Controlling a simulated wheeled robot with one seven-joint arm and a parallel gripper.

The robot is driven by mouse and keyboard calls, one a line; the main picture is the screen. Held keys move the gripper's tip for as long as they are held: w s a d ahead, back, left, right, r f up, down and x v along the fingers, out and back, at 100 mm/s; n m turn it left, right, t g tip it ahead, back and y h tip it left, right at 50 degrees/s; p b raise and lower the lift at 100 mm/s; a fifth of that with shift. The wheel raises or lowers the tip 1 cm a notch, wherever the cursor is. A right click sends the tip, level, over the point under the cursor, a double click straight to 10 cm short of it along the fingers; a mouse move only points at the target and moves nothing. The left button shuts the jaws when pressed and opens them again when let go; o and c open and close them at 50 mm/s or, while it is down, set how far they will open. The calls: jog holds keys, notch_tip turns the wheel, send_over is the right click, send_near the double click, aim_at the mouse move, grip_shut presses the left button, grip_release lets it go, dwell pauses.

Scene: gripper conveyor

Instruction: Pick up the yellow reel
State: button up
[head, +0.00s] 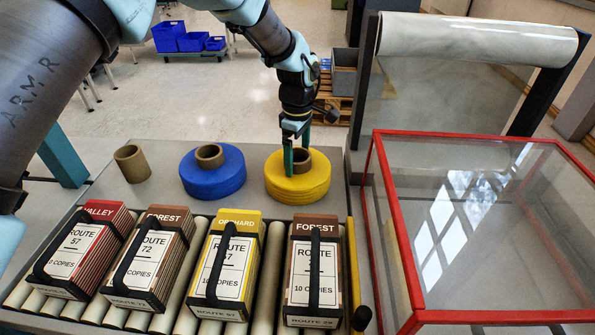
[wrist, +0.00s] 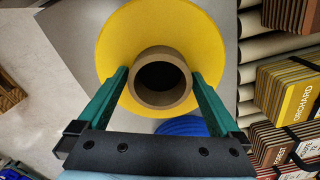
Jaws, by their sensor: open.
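The yellow reel (head: 297,183) lies flat on the grey table, with a brown cardboard core standing up from its middle. My gripper (head: 297,158) points down at the core from above. In the wrist view the yellow reel (wrist: 205,35) fills the upper middle. There the green fingers of my gripper (wrist: 162,80) are open, one on each side of the brown core (wrist: 162,102). I cannot tell whether the fingers touch the core.
A blue reel (head: 212,178) and an empty brown core (head: 132,164) stand to the left. Several strapped stacks, one labelled Orchard (head: 228,265), lie on rollers in front. A red-framed clear box (head: 480,135) stands to the right, with a white roll (head: 478,40) behind it.

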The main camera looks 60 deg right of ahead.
jog(key=shift+c, duration=0.2)
grip_shut()
dwell(0.5)
jog(key=shift+r, duration=0.15)
